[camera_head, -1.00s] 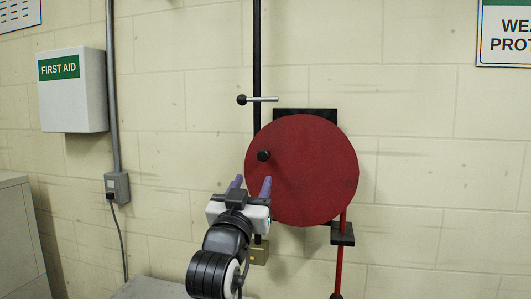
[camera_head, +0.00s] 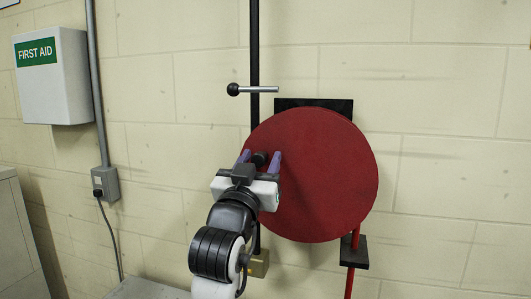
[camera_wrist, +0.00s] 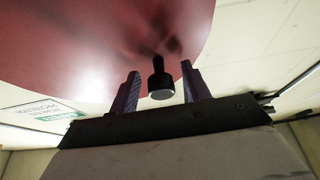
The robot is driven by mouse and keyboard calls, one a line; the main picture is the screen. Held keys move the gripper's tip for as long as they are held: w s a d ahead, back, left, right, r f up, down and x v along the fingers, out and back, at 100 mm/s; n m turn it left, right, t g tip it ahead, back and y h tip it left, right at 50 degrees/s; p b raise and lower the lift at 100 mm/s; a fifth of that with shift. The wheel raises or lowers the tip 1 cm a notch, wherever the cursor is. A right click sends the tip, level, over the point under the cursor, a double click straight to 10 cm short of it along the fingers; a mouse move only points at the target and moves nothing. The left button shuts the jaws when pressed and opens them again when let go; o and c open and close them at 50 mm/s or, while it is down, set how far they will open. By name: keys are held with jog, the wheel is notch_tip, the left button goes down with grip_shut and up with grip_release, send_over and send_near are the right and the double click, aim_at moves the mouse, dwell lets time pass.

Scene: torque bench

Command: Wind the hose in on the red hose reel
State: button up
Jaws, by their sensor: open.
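The red hose reel (camera_head: 325,185) is a large round disc on a black wall plate. Its black crank knob (camera_head: 260,158) stands out near the disc's left edge. The red hose (camera_head: 353,245) hangs from the reel's lower right through a black guide (camera_head: 354,252). My gripper (camera_head: 259,160) is open, with its two purple fingers on either side of the knob in the head view. In the wrist view the knob (camera_wrist: 161,84) shows between the open fingers (camera_wrist: 158,90), with gaps on both sides. The hose's lower end is out of view.
A black vertical pipe (camera_head: 254,50) with a silver lever (camera_head: 255,89) runs just left of the reel. A brass padlock-like block (camera_head: 258,264) sits low on it. A first aid box (camera_head: 52,77) and a grey conduit (camera_head: 97,90) are at left.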

jog(key=shift+w+r, duration=0.1)
jog(key=shift+w, duration=0.15)
jog(key=shift+s, duration=0.15)
jog(key=shift+c, duration=0.7)
grip_shut()
